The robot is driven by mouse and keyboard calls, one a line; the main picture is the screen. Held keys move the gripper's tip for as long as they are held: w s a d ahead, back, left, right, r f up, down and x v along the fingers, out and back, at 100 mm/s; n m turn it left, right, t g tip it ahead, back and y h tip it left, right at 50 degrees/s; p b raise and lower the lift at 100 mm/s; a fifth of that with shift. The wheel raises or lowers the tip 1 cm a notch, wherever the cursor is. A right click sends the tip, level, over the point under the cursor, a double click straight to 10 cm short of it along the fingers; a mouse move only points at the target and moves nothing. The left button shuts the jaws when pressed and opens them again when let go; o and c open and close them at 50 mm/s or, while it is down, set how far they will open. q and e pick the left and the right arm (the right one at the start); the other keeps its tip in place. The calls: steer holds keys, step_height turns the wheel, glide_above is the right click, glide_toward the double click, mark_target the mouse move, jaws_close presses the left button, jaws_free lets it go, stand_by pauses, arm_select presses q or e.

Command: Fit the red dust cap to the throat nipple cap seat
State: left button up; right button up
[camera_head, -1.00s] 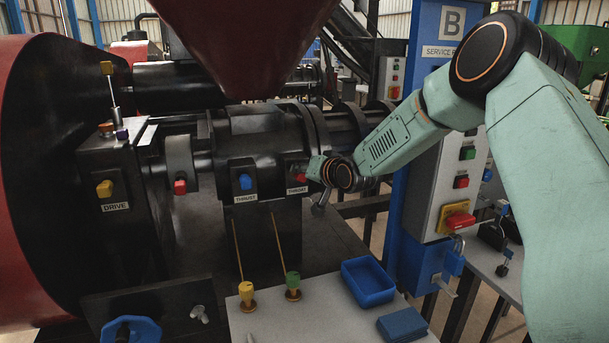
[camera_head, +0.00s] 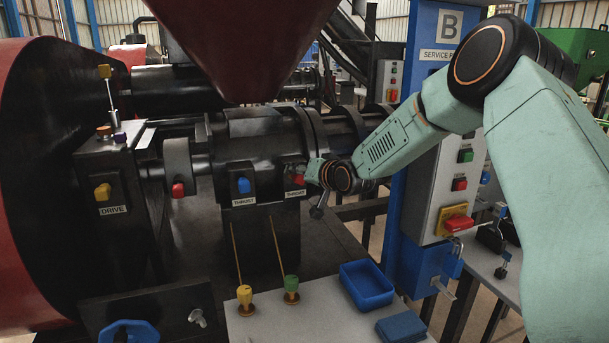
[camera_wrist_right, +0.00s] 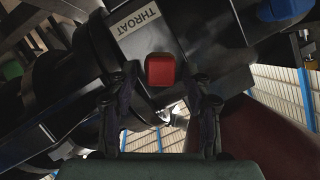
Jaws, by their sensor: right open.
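The red dust cap (camera_head: 298,179) sits at the throat block above the THROAT label (camera_head: 295,193). In the right wrist view the cap (camera_wrist_right: 160,71) is a red rounded square against the black block, close to the THROAT label (camera_wrist_right: 137,18). It covers the place where the nipple seat lies, so I cannot tell how fully it is seated. My right gripper (camera_head: 312,171) is just right of the cap. In the wrist view its fingers (camera_wrist_right: 164,88) are spread, one on each side below the cap, with a gap between them and the cap. My left gripper is not in view.
A blue cap (camera_head: 244,185) is on the THRUST block and a yellow one (camera_head: 102,192) on DRIVE. A red cap (camera_head: 178,190) sits between. The hopper (camera_head: 235,50) hangs above.

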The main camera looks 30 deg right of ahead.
steer(key=v, duration=0.7)
steer(key=shift+s+r, duration=0.1)
steer(key=shift+s, duration=0.1)
stand_by(0.5)
